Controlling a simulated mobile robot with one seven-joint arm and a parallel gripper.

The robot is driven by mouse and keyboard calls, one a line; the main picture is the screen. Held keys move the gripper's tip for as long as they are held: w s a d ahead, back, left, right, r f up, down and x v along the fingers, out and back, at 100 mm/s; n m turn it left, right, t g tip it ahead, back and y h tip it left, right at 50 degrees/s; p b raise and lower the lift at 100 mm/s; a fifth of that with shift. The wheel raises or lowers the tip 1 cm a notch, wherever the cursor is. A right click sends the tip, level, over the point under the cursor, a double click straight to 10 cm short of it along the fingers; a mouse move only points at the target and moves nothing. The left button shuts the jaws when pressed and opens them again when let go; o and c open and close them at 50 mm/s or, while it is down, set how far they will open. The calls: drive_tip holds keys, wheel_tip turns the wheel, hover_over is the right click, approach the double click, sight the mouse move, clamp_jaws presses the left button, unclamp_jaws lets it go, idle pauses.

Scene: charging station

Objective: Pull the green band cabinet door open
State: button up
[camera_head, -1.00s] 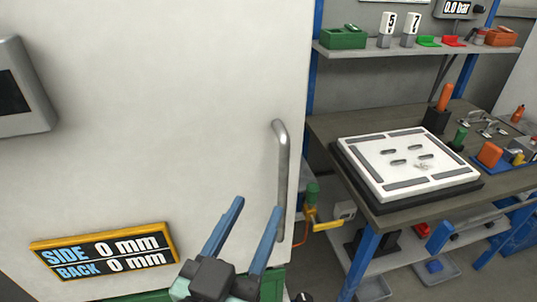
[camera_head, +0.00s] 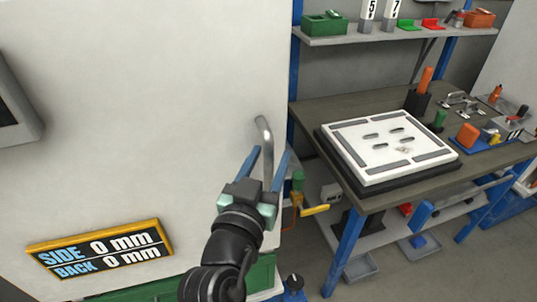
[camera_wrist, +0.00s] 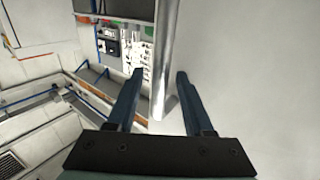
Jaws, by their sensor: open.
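The white cabinet door (camera_head: 150,110) fills the left of the head view, with part of a green band (camera_head: 262,273) at its bottom. It looks closed. A grey vertical bar handle (camera_head: 265,137) stands near the door's right edge. My gripper (camera_head: 268,156) is open, with its two blue fingers pointing up at the handle; its lower part is hidden behind the fingers and wrist. In the wrist view the handle (camera_wrist: 166,50) runs between the two fingers of my gripper (camera_wrist: 160,74), apparently touching neither.
A display sign (camera_head: 100,248) is on the lower left of the door. A workbench (camera_head: 305,118) with a white plate (camera_head: 385,145) stands to the right, below a shelf (camera_head: 400,32). A yellow-handled valve (camera_head: 315,210) is just right of the cabinet.

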clamp_jaws()
idle(0.3)
idle(1.2)
